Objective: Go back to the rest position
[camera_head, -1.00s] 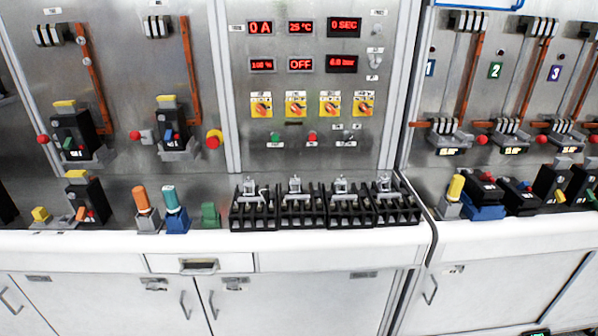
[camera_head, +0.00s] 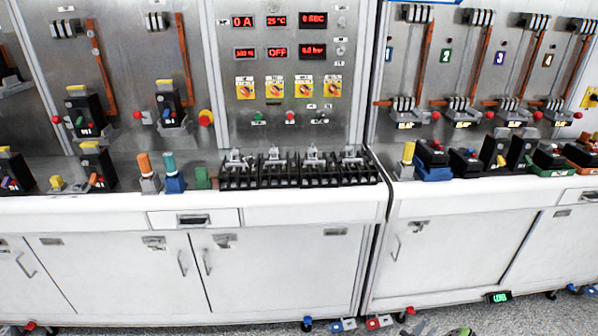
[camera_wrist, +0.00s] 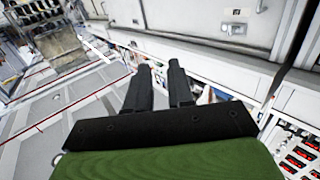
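Black terminal blocks (camera_head: 240,178), breakers (camera_head: 98,165) and orange and teal plugs (camera_head: 172,175) stand on the bench top. More breakers (camera_head: 432,155) stand on the right bench. White cabinet doors (camera_head: 105,265) are below. A strip of speckled floor (camera_head: 265,328) shows at the bottom.

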